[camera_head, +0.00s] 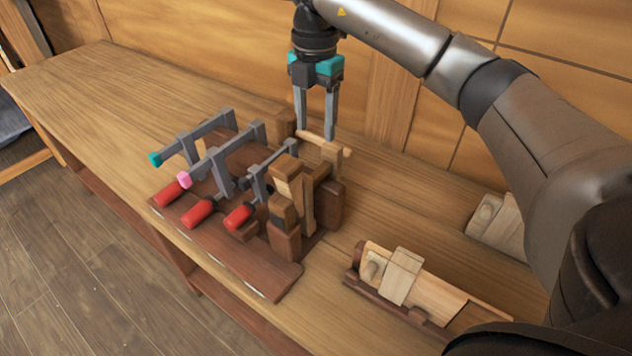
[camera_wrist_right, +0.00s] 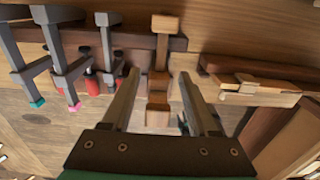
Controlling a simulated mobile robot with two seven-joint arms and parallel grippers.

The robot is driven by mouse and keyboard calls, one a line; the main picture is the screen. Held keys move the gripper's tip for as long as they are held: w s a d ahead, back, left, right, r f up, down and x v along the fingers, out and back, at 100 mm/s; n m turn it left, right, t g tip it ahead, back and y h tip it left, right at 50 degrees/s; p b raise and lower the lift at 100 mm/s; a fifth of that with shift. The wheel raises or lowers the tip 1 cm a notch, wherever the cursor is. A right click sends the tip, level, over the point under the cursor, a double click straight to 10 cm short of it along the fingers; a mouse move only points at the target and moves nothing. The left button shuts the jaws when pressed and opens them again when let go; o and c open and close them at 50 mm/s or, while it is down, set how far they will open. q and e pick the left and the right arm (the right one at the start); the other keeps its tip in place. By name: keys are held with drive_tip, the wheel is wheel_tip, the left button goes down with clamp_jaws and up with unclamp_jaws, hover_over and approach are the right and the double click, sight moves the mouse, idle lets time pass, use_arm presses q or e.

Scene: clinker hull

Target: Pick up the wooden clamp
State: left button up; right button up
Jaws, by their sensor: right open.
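The wooden clamp (camera_head: 285,180), made of brown blocks and bars, stands at the right end of a dark wooden rack (camera_head: 270,278) on the bench. A light wooden rod (camera_head: 322,143) shows near its top at the back. My right gripper (camera_head: 317,134) points down at the back of the clamp, its fingers open and empty. In the right wrist view the clamp (camera_wrist_right: 158,88) appears between the two spread fingers (camera_wrist_right: 159,75). Whether a finger touches it I cannot tell. My left gripper is not in view.
Several grey metal clamps with red handles (camera_head: 199,213) stand on the rack left of the wooden clamp. A wooden plane-like piece (camera_head: 402,275) lies to the right, with another pale block (camera_head: 497,222) behind. The wood-panelled wall (camera_head: 240,60) rises behind the bench; its left part (camera_head: 90,85) is clear.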

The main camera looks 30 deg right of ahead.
hover_over(316, 174)
drive_tip(key=f, duration=0.5)
drive_tip(key=shift+w+d, duration=0.1)
drive_tip(key=shift+w, duration=0.15)
drive_tip(key=shift+f, duration=0.25)
drive_tip(key=shift+s+f, duration=0.1)
drive_tip(key=shift+f, duration=0.5)
wheel_tip(316, 174, down, 4)
drive_tip(key=shift+s+r, duration=0.15)
drive_tip(key=shift+r, duration=0.05)
drive_tip(key=shift+f, duration=0.25)
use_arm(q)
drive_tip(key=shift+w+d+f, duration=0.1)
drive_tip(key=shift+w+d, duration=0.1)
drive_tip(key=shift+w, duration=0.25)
use_arm(e)
drive_tip(key=c, duration=0.9)
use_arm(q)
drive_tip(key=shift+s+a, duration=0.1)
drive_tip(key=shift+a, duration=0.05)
use_arm(e)
clamp_jaws()
